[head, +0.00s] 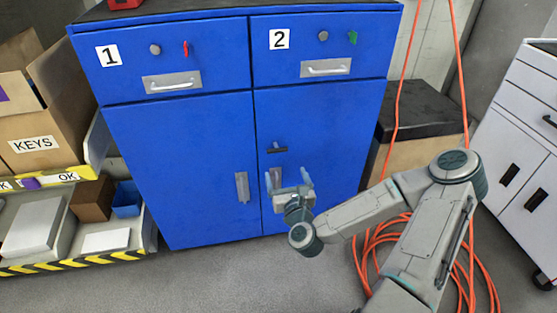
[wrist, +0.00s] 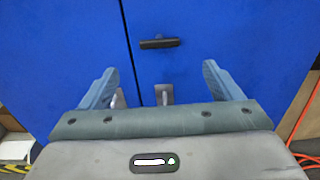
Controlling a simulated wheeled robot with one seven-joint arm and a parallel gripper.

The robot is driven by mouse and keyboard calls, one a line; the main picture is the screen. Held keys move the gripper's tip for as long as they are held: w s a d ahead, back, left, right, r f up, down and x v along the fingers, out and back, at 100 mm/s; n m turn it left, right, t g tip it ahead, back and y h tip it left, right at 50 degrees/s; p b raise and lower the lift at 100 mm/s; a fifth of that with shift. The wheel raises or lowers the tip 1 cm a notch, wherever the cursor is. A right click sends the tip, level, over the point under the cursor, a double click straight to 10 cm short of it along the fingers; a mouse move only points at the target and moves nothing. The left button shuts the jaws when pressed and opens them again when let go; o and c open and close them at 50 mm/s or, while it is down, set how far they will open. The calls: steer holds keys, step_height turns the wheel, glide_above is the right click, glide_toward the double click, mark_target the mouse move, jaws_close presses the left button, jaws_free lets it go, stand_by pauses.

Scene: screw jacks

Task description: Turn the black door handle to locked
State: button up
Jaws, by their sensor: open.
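The black door handle (head: 277,150) is on the right door of the blue cabinet (head: 180,170), near the seam between the doors. In the wrist view the handle (wrist: 159,43) lies roughly horizontal, ahead of and between the fingers. My gripper (head: 290,182) is open and empty, just below the handle in the head view. In the wrist view my gripper (wrist: 160,85) has its fingers spread wide, apart from the handle. Two grey door pulls show; the left pull (head: 242,187) is clear, and the right pull (head: 275,178) is partly hidden by my gripper.
Drawers 1 and 2 above have silver pulls; a red key (head: 186,48) and a green key (head: 352,37) are beside their locks. A shelf with a KEYS box (head: 35,130) stands left. Orange cable (head: 480,270) lies at right, near a white drawer cabinet (head: 525,140).

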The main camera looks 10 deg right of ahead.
mark_target(278, 151)
steer(key=w+b, duration=0.9)
steer(key=w, duration=0.2)
steer(key=shift+w, duration=0.2)
steer(key=c, duration=1)
